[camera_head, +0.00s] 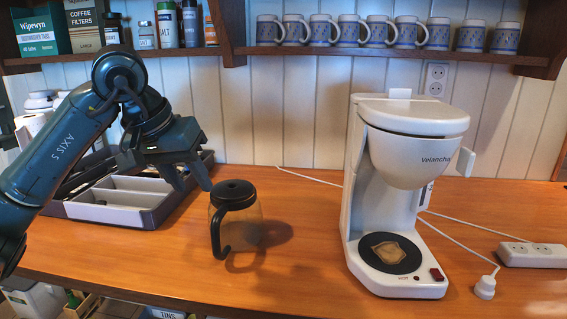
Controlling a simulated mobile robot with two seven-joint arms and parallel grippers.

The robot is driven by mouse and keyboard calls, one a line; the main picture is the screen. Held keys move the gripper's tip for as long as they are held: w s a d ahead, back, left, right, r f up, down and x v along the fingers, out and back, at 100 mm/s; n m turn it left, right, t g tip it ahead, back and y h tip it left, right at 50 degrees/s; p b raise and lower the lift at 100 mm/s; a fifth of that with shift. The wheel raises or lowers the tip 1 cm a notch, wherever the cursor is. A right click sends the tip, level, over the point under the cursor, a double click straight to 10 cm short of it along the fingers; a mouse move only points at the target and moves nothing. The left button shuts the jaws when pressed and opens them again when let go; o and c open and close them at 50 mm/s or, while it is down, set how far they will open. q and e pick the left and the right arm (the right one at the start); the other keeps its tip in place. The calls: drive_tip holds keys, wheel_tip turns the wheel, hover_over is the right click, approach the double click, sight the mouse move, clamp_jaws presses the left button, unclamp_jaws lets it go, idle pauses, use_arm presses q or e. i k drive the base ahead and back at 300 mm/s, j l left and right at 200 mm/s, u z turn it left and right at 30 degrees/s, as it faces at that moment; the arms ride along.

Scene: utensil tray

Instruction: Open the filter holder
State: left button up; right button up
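The white coffee maker (352,200) stands upright on the wooden counter, right of centre. Its rounded filter holder (410,162), marked "Velancha", sits under the lid (415,115) and looks flush with the body. A white tab (465,162) sticks out at the holder's right side. The glass carafe (240,225) with a black lid and handle stands on the counter left of the machine. My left gripper (194,187) is open and empty, pointing down above the counter, just left of the carafe and well away from the filter holder. My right gripper is not in view.
A utensil tray (150,213) lies behind my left arm. A beige patch (388,252) shows on the black hot plate. A power strip (530,254) and cables lie at the right. A shelf of mugs (345,30) hangs above. Counter between carafe and machine is clear.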

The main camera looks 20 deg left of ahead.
sight(405, 163)
drive_tip(key=k+j, duration=0.15)
drive_tip(key=k, duration=0.35)
drive_tip(key=k+j, duration=0.2)
drive_tip(key=k, duration=0.25)
